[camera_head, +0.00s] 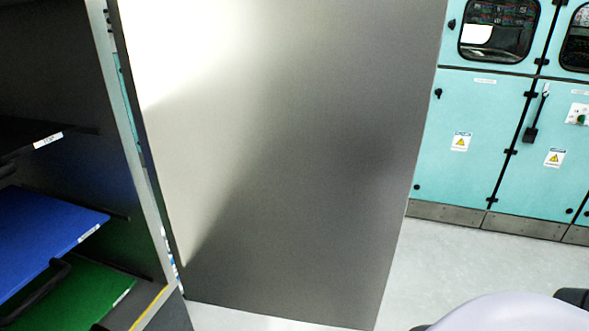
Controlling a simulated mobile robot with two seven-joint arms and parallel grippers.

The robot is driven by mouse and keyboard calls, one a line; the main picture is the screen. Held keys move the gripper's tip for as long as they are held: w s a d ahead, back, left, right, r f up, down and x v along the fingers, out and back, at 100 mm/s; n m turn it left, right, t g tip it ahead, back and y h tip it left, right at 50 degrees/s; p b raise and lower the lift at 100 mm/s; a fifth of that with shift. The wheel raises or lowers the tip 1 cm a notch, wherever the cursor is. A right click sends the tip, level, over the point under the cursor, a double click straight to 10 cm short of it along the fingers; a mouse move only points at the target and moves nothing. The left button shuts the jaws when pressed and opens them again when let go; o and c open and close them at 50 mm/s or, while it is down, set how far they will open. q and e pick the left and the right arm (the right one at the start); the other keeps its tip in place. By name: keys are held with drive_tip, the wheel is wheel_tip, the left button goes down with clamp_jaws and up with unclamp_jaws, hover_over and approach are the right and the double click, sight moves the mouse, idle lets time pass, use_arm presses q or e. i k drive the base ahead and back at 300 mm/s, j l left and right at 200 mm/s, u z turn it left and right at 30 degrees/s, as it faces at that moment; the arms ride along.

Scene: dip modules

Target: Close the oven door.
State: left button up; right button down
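The oven door (290,150) is a large flat grey metal panel that fills the middle of the head view. It stands wide open, hinged at its left edge beside the oven (75,60). The oven's dark interior is exposed at the left. Inside are a blue shelf (50,235) and a green shelf (85,295), each with a small white label. The door's top edge is cut off by the frame, and no handle shows on the face I see. Neither of my grippers is in view.
Teal cabinets (470,110) with dark windows, black latches and yellow warning labels line the wall behind the door at the right. Pale floor (450,260) lies clear between the door and these cabinets. A black bar-shaped handle (40,290) shows at the lower left.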

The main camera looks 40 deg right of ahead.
sight(281, 141)
drive_tip(key=k+l+u, duration=0.15)
drive_tip(key=l, duration=0.25)
drive_tip(key=l+u, duration=0.1)
drive_tip(key=l, duration=0.25)
drive_tip(key=k+l+u, duration=0.15)
drive_tip(key=l, duration=0.2)
drive_tip(key=k+l+u, duration=0.1)
drive_tip(key=l, duration=0.25)
drive_tip(key=k+l+u, duration=0.15)
drive_tip(key=l, duration=0.25)
drive_tip(key=k+l+u, duration=0.15)
drive_tip(key=l, duration=0.2)
drive_tip(key=l+u, duration=0.15)
drive_tip(key=l, duration=0.25)
drive_tip(key=k+l+u, duration=0.2)
drive_tip(key=l, duration=0.15)
drive_tip(key=i+l+u, duration=0.15)
drive_tip(key=l, duration=0.25)
drive_tip(key=l+u, duration=0.15)
drive_tip(key=l, duration=0.2)
drive_tip(key=i+l+u, duration=0.1)
drive_tip(key=i+l, duration=0.25)
drive_tip(key=l, duration=0.3)
drive_tip(key=j+u, duration=0.05)
